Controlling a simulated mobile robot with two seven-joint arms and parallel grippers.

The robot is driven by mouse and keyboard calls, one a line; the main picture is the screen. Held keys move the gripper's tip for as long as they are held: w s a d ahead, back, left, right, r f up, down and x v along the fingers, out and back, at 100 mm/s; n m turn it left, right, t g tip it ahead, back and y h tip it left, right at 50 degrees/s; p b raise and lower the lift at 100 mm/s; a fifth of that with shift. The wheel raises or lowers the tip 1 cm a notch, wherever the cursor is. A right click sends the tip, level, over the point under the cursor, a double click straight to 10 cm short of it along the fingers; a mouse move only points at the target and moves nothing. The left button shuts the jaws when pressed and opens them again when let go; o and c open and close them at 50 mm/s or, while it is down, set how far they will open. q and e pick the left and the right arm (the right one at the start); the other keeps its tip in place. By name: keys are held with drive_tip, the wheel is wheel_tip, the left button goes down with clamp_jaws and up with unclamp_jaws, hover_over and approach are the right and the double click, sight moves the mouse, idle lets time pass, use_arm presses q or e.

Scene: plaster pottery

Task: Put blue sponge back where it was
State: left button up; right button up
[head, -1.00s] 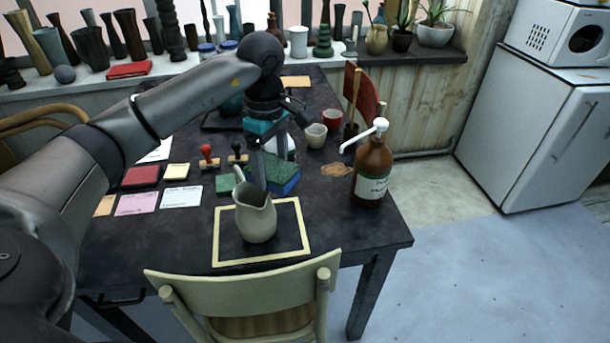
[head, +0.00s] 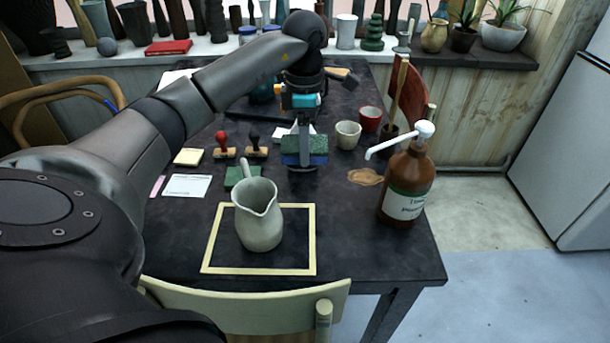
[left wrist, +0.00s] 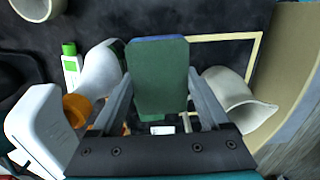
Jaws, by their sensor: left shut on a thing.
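The blue sponge (head: 292,158) has a green scouring face and is held by my left gripper (head: 304,150), behind and right of the pitcher. In the left wrist view the sponge (left wrist: 158,75) shows its green face, with a blue edge at the top, between the two fingers (left wrist: 155,95). My left gripper is shut on it. I cannot tell whether the sponge touches the table. A flat green pad (head: 240,177) lies on the table behind the pitcher. My right gripper is not in view.
A grey-green pitcher (head: 259,222) stands inside a yellow square outline (head: 310,240). A brown pump bottle (head: 407,185) stands to the right. Two stamps (head: 224,148), a cream cup (head: 347,135) and a red cup (head: 370,120) stand nearby. The front right tabletop is clear.

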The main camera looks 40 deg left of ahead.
use_arm(q)
drive_tip(key=b, duration=0.2)
hover_over(305, 191)
wheel_tip(305, 191, down, 6)
drive_tip(key=shift+r, duration=0.1)
drive_tip(key=shift+f+b, duration=0.5)
drive_tip(key=shift+f, duration=1.95)
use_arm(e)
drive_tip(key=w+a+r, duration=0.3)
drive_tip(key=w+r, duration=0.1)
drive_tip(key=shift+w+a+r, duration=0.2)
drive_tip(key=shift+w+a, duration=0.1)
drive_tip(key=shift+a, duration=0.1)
use_arm(q)
drive_tip(key=shift+f, duration=0.1)
drive_tip(key=o, duration=1.2)
drive_tip(key=shift+c, duration=0.2)
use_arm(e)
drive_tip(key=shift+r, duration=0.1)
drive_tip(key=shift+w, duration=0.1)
